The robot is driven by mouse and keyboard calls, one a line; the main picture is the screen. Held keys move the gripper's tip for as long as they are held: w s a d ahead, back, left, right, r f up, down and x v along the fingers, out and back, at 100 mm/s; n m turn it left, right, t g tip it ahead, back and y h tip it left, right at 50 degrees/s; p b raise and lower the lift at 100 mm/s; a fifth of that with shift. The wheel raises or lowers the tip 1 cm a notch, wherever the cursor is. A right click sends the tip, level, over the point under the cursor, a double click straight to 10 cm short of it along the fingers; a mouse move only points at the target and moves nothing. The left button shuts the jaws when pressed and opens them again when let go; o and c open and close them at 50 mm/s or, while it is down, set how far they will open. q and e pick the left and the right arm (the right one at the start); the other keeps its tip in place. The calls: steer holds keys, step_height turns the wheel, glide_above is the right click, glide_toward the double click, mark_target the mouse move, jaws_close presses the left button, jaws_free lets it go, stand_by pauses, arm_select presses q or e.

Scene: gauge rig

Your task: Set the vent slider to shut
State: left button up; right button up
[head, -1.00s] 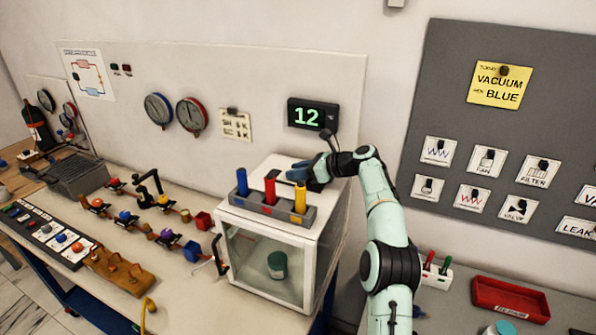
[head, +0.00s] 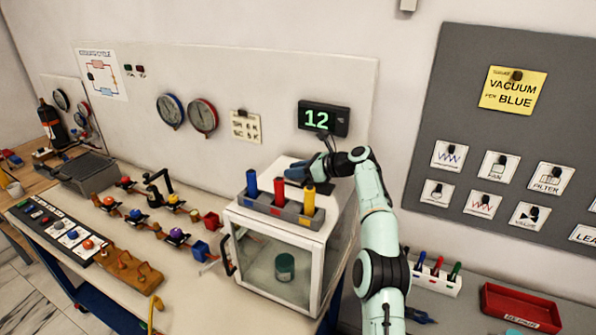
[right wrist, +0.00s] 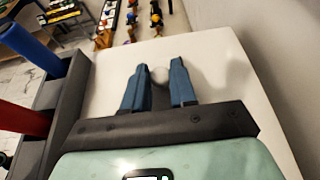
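The white cabinet (head: 275,262) with a clear front stands on the bench. I cannot make out a slider or any shut mark in the head view. My right gripper (head: 297,171) is low over the back of the cabinet's top, behind a grey rack. In the right wrist view its two blue fingers (right wrist: 159,68) point along the white top (right wrist: 115,72), with a narrow gap between them. A small pale round thing (right wrist: 158,75), possibly the slider's knob, shows in that gap. I cannot tell whether the fingers touch it. My left gripper is not in view.
The grey rack (head: 258,208) holds blue, red and yellow cylinders at the top's front edge, close to my right gripper. A display (head: 322,117) reading 12 hangs on the wall behind. A green-lidded jar (head: 285,266) stands inside the cabinet. Valves and a wooden block crowd the bench at left.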

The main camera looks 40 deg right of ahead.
steer(key=o, duration=0.3)
steer(key=shift+w+a, duration=0.15)
steer(key=shift+w, duration=0.1)
steer(key=v, duration=1.3)
steer(key=shift+r, duration=0.15)
steer(key=shift+s, duration=0.1)
